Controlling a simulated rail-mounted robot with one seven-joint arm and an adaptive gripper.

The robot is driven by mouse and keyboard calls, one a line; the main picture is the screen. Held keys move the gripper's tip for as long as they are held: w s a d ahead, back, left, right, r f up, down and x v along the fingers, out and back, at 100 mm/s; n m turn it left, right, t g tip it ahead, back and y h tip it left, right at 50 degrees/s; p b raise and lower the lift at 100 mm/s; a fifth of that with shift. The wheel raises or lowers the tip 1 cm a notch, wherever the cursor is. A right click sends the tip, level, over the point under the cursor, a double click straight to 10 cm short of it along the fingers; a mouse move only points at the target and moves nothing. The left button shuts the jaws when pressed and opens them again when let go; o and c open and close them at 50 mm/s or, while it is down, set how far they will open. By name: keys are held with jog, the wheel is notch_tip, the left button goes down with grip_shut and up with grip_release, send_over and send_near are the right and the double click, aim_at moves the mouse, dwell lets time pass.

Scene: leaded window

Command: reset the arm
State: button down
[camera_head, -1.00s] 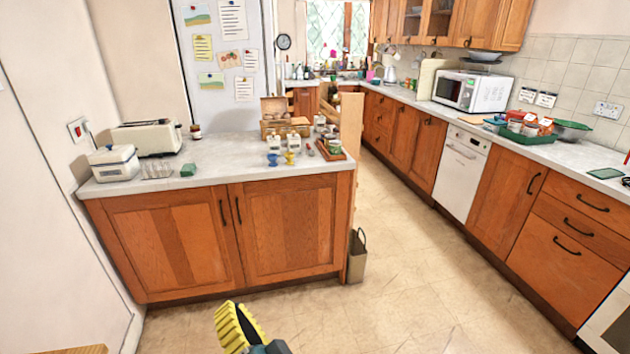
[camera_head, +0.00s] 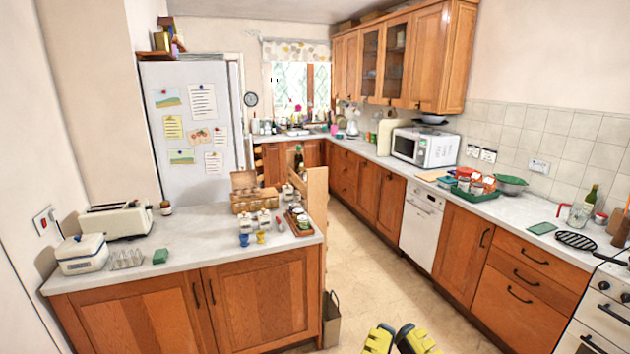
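My gripper (camera_head: 396,341) shows at the bottom edge of the head view, right of centre. Its two yellow ribbed fingertips stand apart with a gap between them. I see nothing held in the gap. The rest of the gripper and the arm are out of frame. The fingertips appear over the floor, apart from the counters.
A counter (camera_head: 195,262) with a toaster (camera_head: 115,219), a white container and small jars and cups stands at left. The right counter holds a microwave (camera_head: 425,147) and a green tray (camera_head: 474,194). A bin (camera_head: 331,322) stands by the left counter's end.

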notch_tip(320, 180, up, 22)
jog(key=p, duration=1.8)
jog(key=shift+p, duration=0.3)
